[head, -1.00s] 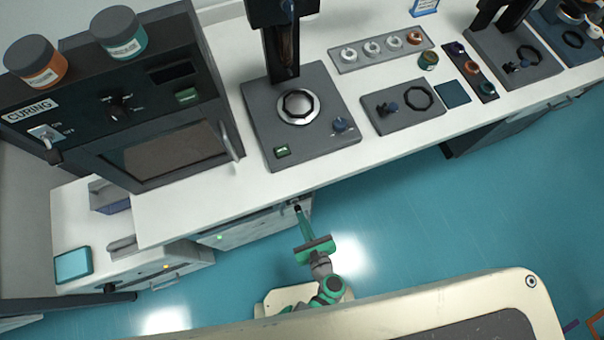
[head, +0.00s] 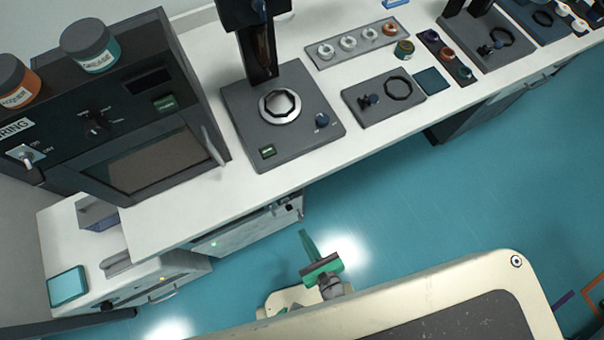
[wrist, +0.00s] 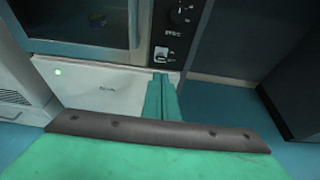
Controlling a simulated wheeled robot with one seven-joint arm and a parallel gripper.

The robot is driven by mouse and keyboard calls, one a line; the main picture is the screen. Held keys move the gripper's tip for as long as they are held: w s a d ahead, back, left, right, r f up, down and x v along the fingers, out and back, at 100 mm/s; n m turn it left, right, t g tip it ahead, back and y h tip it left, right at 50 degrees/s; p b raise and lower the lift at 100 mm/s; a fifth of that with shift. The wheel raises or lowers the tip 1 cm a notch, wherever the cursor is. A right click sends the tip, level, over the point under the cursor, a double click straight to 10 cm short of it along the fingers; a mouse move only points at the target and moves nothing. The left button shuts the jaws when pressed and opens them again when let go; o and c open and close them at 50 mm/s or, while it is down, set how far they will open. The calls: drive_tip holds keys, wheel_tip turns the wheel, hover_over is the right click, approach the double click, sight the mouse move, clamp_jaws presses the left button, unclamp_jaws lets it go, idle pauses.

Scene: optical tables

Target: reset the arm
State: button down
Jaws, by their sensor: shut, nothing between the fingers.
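My gripper (head: 306,238) is low in the head view, over the blue floor in front of the bench. Its green fingers are together and empty, and they point up toward the bench front. In the wrist view the fingers of my gripper (wrist: 161,98) also lie together with nothing between them. They stand in front of a white panel (wrist: 100,90) with a green light, below an appliance with a dark window (wrist: 82,22). My gripper looks apart from the bench and touches nothing that I can see.
The white bench (head: 190,218) carries a curing oven (head: 150,160), a grey press-like station (head: 285,135) and trays of rings (head: 357,44). A low side cabinet (head: 160,278) stands at the left. The blue floor (head: 450,200) is clear at the right.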

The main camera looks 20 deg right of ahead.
drive_tip(key=shift+s+r, duration=0.35)
drive_tip(key=shift+r, duration=0.05)
drive_tip(key=shift+s, duration=0.1)
